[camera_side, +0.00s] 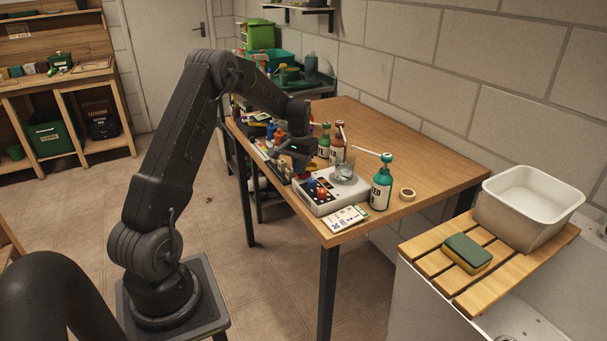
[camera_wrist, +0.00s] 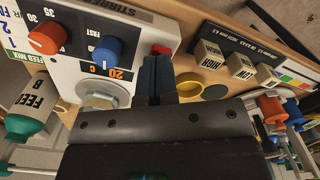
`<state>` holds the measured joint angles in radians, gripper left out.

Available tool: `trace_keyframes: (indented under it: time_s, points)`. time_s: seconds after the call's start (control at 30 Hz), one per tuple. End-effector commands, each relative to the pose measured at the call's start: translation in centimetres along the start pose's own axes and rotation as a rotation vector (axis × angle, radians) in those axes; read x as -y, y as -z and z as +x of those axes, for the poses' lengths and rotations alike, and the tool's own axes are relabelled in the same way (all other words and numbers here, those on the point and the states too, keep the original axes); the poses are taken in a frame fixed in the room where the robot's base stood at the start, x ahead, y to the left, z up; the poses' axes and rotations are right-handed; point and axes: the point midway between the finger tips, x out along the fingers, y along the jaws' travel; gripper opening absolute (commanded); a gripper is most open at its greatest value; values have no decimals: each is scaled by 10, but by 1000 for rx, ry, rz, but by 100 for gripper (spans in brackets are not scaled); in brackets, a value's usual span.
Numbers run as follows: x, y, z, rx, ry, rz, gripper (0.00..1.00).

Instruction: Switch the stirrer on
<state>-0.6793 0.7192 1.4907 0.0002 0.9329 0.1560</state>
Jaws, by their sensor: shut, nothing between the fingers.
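The stirrer (camera_side: 325,205) is a white box on the table, with a glass beaker (camera_side: 344,174) on top. In the wrist view the stirrer (camera_wrist: 145,22) shows an orange knob (camera_wrist: 47,39), a blue knob (camera_wrist: 107,52) and a small red switch (camera_wrist: 161,48) at its edge. My gripper (camera_side: 299,174) is over the stirrer's left end. In the wrist view my gripper (camera_wrist: 157,66) is shut and empty, its fingertips close to the red switch and partly covering it. I cannot tell whether they touch, nor the switch's position.
A printed card (camera_side: 346,219) lies in front. The table's right part (camera_side: 430,160) is clear.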

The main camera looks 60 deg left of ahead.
Motion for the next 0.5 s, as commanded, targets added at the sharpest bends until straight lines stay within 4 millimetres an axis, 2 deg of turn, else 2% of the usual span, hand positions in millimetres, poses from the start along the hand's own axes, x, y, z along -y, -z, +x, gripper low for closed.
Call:
trace_keyframes:
  time_s: [0.5]
  points:
    - [0,0,-42,-3,0,0,0]
